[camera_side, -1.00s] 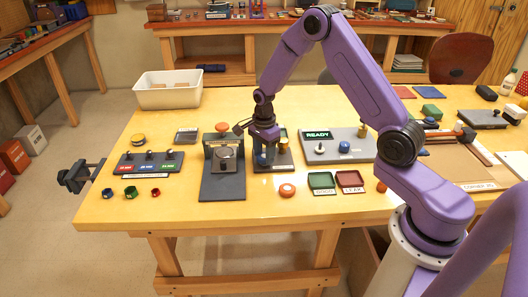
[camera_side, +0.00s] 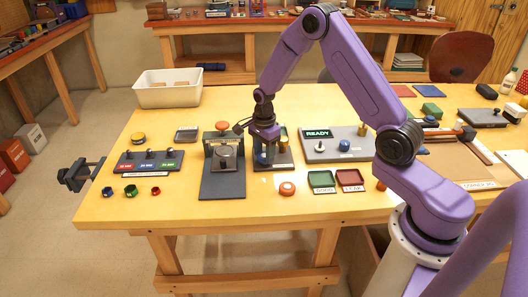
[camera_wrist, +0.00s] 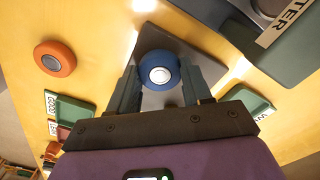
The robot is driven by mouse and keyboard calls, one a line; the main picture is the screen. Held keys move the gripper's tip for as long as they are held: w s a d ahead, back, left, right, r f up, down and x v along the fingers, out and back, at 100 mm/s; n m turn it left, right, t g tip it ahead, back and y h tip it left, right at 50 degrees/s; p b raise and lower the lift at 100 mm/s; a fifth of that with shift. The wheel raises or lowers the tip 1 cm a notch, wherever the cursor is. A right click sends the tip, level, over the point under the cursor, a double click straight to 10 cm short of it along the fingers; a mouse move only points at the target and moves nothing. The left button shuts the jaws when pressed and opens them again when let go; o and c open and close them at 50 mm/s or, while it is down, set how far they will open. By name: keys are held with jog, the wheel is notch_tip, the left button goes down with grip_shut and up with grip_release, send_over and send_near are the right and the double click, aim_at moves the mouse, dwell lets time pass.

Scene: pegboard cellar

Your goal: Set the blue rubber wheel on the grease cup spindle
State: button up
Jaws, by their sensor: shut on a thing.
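The blue rubber wheel (camera_wrist: 159,70) is held between the two fingers of my gripper (camera_wrist: 158,88) in the wrist view. Its pale metallic hub faces the camera. In the side view my gripper (camera_side: 264,154) points down over the dark base plate (camera_side: 274,167) of a small station, with some blue showing between its fingers. A brass-coloured post (camera_side: 283,143) stands just right of the gripper there. I cannot make out the grease cup spindle: the wheel and fingers cover the spot below. Whether the wheel touches anything underneath cannot be told.
A press-like fixture with an orange knob (camera_side: 221,126) stands close left of my gripper. An orange disc (camera_side: 287,188), a green tray (camera_side: 321,180) and a red tray (camera_side: 350,181) lie in front. A grey console (camera_side: 325,150) with a READY display stands right.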

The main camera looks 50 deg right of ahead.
jog(key=shift+f, duration=0.2)
dwell(0.5)
jog(key=o, duration=1.5)
jog(key=shift+r, duration=3.4)
